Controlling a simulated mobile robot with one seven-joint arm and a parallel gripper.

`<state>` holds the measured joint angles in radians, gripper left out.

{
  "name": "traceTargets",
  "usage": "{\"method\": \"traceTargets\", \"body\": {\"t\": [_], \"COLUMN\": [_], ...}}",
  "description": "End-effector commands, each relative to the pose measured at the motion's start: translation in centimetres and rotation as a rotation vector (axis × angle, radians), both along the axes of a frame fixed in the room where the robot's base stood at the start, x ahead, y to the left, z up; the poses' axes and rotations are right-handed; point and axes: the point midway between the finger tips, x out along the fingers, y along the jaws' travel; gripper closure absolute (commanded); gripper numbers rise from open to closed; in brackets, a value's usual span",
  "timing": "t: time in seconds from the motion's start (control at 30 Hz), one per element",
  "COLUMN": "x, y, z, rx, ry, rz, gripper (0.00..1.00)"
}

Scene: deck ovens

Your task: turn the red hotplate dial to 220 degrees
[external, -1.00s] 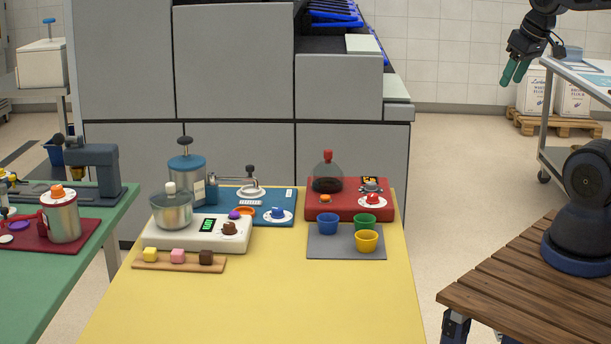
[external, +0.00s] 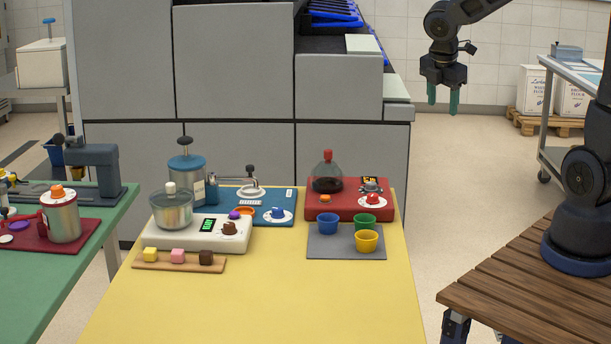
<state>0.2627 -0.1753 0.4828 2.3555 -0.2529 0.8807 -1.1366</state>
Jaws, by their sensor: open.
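The red hotplate (external: 346,208) sits at the back right of the yellow table. Its red dial (external: 373,199) is on a white disc at the front right of the hotplate; its setting is too small to read. A dark-filled glass vessel with a red stopper (external: 327,174) stands on the hotplate's left part. My gripper (external: 443,100) is open and empty, pointing down with green fingers. It is high up, right of the hotplate and well apart from it.
Blue (external: 327,223), green (external: 365,223) and yellow (external: 366,241) cups stand on a grey mat (external: 325,247) before the hotplate. A blue scale-like device (external: 277,216) and a white device (external: 180,236) are to the left. The table's front (external: 265,305) is clear.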

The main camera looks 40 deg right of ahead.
Motion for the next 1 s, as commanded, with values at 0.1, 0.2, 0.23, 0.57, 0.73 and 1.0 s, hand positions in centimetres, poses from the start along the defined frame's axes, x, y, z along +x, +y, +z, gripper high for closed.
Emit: {"method": "traceTargets", "body": {"t": [0.1, 0.2, 0.23, 0.57, 0.73, 1.0], "x": [1.9, 3.3, 3.8, 7.9, 9.7, 11.6], "y": [1.0, 1.9, 2.1, 5.7, 7.7, 10.2], "z": [-2.0, -3.6, -4.1, -9.1, -11.3, -13.1], "rx": [-0.018, -0.027, -0.028, 0.004, 0.040, 0.081], "ry": [0.077, 0.137, 0.155, 0.295, 0.325, 0.315], "rz": [0.188, 0.352, 0.403, 0.956, 1.237, 1.558], "gripper": [0.48, 0.48, 0.48, 0.48, 0.48, 0.48]}}
